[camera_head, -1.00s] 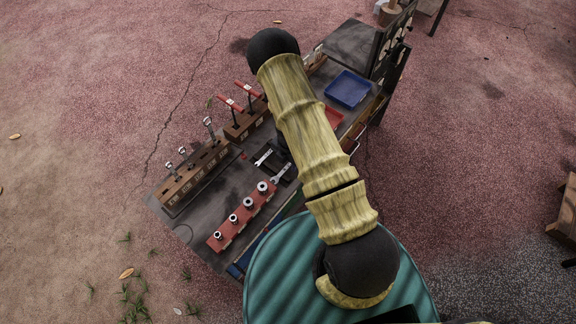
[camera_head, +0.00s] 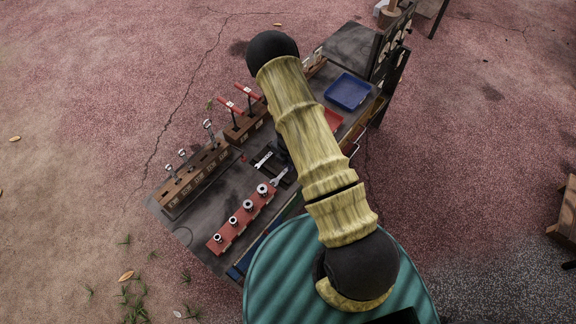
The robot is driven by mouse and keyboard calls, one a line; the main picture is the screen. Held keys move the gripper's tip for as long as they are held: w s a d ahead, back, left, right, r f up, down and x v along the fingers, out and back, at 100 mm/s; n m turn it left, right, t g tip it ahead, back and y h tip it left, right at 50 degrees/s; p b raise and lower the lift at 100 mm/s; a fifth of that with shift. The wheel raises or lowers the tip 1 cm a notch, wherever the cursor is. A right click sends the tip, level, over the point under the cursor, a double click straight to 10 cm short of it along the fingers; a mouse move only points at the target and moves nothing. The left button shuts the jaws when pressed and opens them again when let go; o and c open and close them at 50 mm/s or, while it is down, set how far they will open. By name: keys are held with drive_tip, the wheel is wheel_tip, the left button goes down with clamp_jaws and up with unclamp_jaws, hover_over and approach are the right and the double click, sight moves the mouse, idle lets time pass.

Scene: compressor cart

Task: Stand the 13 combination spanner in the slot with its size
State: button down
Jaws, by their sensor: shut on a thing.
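My gripper (camera_head: 282,153) is a dark shape low over the cart top, mostly hidden behind my yellow arm. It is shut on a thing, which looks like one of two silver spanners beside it. One spanner (camera_head: 263,160) shows its end just left of the gripper; the other spanner (camera_head: 279,178) shows below it, by a dark tray (camera_head: 258,169). I cannot read a size on either. The brown slotted block (camera_head: 196,179) at the left holds several upright spanners (camera_head: 208,126), with pale labels along its front too small to read.
A red rail (camera_head: 226,238) with several sockets stands at the front edge. A second brown block (camera_head: 236,134) holds red-handled tools behind. A blue tray (camera_head: 348,91) lies at the back right. The cart top (camera_head: 227,185) is bare between block and rail.

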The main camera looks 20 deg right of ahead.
wheel_tip(320, 180, up, 10)
drive_tip(key=shift+p, duration=0.35)
idle(0.5)
wheel_tip(320, 180, up, 12)
drive_tip(key=m+p, duration=1.1)
drive_tip(key=m, duration=1.4)
drive_tip(key=shift+p, duration=0.4)
drive_tip(key=shift+w+d, duration=0.1)
drive_tip(key=shift+d, duration=0.1)
